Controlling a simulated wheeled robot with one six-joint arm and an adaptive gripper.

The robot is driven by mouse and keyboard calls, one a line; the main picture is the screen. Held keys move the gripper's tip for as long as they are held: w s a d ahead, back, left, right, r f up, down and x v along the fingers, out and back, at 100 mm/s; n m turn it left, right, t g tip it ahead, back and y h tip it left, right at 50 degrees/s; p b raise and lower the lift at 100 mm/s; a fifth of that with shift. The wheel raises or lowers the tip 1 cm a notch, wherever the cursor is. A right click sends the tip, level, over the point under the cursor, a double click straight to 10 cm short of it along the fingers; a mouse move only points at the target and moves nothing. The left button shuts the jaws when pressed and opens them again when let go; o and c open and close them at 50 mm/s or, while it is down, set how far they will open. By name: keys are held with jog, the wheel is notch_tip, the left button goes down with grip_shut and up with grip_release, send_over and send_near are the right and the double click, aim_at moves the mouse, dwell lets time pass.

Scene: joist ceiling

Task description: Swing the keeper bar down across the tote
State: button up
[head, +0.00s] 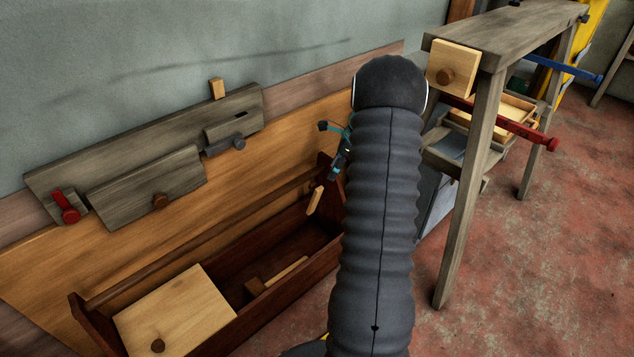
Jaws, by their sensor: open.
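The tote (288,287) is a long, dark red-brown open wooden box with a round rail along its length, standing against the wooden panel at lower left. A short pale wooden bar (315,200) stands tilted at its far end; it may be the keeper bar, but I cannot tell for sure. My gripper (330,150) is above that far end, open and partly hidden behind my own dark arm. Its visible finger is apart from the pale bar. My arm also hides part of the tote's right end.
A pale board with a knob (175,312) covers the tote's near end. Grey boards (150,180) with a red latch (66,207) are on the wall. A grey wooden bench (510,40) with clamps stands at right. Red floor (560,260) is clear at lower right.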

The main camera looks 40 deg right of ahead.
aim_at(314, 184)
jog(key=w+a+f+m, duration=0.1)
jog(key=w+f+m, duration=0.1)
jog(key=f, duration=0.1)
jog(key=w+a+f+m+b, duration=0.1)
jog(key=w+f+m, duration=0.1)
jog(key=f, duration=0.1)
jog(key=w+a+f+m, duration=0.1)
jog(key=w+f+m, duration=0.1)
jog(key=f, duration=0.1)
jog(key=shift+w+f+t+b, duration=0.25)
jog(key=shift+f+t+b, duration=0.1)
jog(key=shift+t, duration=0.05)
dwell(0.4)
grip_shut()
jog(key=shift+a, duration=0.5)
jog(key=shift+d, duration=0.35)
jog(key=shift+s+a+f, duration=0.1)
